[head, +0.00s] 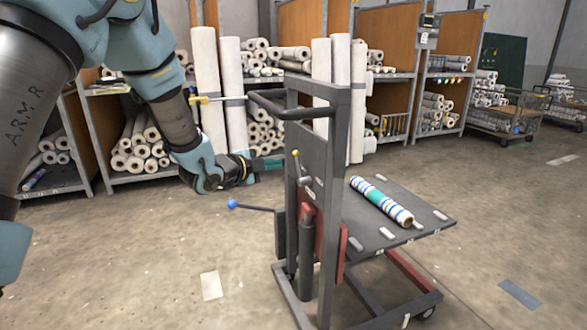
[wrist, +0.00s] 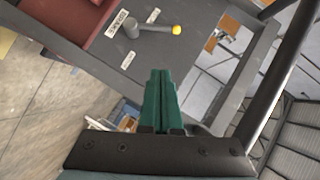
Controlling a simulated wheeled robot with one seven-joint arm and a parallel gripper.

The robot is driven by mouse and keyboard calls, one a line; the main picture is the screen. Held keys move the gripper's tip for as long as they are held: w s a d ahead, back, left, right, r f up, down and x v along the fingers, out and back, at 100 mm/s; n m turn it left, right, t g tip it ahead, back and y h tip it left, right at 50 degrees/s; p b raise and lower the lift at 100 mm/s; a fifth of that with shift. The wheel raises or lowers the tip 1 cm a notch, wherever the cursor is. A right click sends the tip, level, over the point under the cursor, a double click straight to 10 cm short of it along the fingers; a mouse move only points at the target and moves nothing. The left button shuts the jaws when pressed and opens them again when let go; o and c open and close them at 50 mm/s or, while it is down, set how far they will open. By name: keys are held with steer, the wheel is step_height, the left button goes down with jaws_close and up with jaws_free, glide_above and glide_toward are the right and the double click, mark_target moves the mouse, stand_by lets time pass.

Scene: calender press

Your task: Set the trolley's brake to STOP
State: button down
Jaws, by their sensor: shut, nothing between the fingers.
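The trolley (head: 331,150) stands right of centre in the head view, with a grey upright panel and a flat deck. A short grey lever with a yellow knob (head: 296,153) sits on the panel and points roughly upward. In the wrist view the lever (wrist: 152,29) extends right from its round pivot to the yellow knob (wrist: 176,29). Small white labels (wrist: 118,22) lie around it; I cannot read them surely. My gripper (head: 270,163) is left of the panel, apart from the lever. Its green fingers (wrist: 160,75) are shut and empty.
A lower lever with a blue knob (head: 232,204) sticks out left from the trolley. A striped roll (head: 382,201) rests on the deck. Shelves of rolls (head: 135,150) stand behind. Floor (head: 150,260) at left is mostly clear.

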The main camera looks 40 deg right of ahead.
steer(key=p, duration=0.2)
glide_toward(297, 162)
steer(key=s+d, duration=0.3)
steer(key=d, duration=0.2)
steer(key=shift+w+d+f+p, duration=0.35)
steer(key=shift+w+d, duration=0.1)
steer(key=shift+w, duration=0.3)
steer(key=shift+w+d+f+p, duration=0.3)
steer(key=shift+w+d, duration=0.1)
steer(key=shift+w, duration=0.35)
steer(key=shift+w+f, duration=0.1)
steer(key=shift+w+d+f+b, duration=0.15)
steer(key=shift+w+f+b, duration=0.15)
steer(key=shift+b, duration=0.85)
steer(key=shift+w+d+r+b, duration=0.15)
steer(key=shift+w+r+b, duration=0.1)
steer(key=shift+w+b, duration=0.2)
